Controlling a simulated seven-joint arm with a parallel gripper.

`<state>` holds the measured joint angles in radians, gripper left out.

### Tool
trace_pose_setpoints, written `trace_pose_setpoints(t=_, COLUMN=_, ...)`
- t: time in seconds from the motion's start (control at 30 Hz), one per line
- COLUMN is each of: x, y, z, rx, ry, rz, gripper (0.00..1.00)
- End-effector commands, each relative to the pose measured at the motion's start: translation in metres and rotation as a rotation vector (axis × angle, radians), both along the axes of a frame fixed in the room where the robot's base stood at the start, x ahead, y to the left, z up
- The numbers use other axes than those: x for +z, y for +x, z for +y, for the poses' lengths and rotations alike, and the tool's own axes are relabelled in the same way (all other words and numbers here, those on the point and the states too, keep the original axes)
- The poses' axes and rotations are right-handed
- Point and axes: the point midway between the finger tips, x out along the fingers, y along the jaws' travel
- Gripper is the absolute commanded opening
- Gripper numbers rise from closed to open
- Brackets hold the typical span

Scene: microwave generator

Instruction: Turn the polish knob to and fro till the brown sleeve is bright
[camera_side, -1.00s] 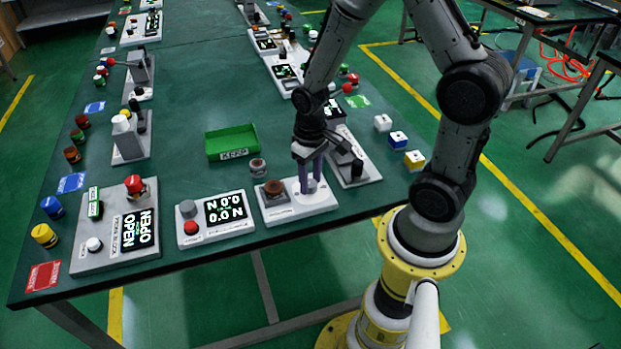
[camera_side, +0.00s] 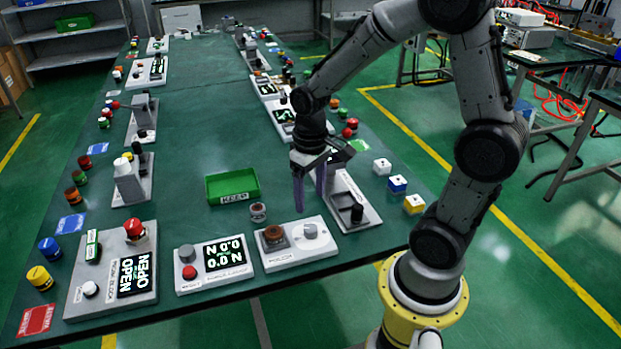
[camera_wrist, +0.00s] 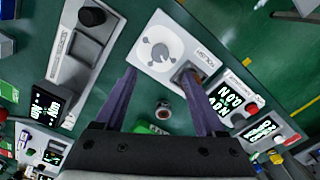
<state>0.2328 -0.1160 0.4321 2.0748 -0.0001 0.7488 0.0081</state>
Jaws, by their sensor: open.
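The polish station (camera_side: 286,258) is a white plate at the table's front edge. Its round grey polish knob (camera_side: 310,230) stands at the right and also shows in the wrist view (camera_wrist: 160,50). The brown sleeve (camera_side: 273,234) sits on a dark pad left of the knob. In the wrist view a finger partly covers the sleeve. It looks dull brown, though it is small in view. My gripper (camera_side: 309,201) is open and empty, its purple fingers pointing down above and behind the station, clear of the knob. In the wrist view the fingertips (camera_wrist: 157,73) spread below the knob.
A display unit (camera_side: 214,265) reading 0.0 N stands left of the station. A grey plate with a black knob (camera_side: 354,214) is close on the right. A small round jar (camera_side: 258,212) and a green KEEP tray (camera_side: 232,187) lie behind.

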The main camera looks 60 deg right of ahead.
Motion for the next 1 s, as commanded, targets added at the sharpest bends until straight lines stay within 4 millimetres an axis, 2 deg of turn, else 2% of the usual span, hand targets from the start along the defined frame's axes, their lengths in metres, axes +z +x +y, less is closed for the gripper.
trace_pose_setpoints(t=0.1, x=0.021, y=0.000, z=0.000, rx=0.000, ry=-0.001, rz=-0.004, gripper=0.72)
trace_pose_setpoints(t=0.3, x=0.040, y=0.000, z=0.000, rx=0.000, ry=0.000, rz=0.000, gripper=0.72)
trace_pose_setpoints(t=0.73, x=0.043, y=0.000, z=0.000, rx=0.012, ry=0.000, rz=0.001, gripper=0.72)
trace_pose_setpoints(t=0.87, x=0.043, y=0.000, z=0.000, rx=0.133, ry=0.000, rz=0.003, gripper=0.72)
trace_pose_setpoints(t=1.0, x=0.044, y=0.000, z=0.000, rx=0.385, ry=0.001, rz=0.005, gripper=0.72)
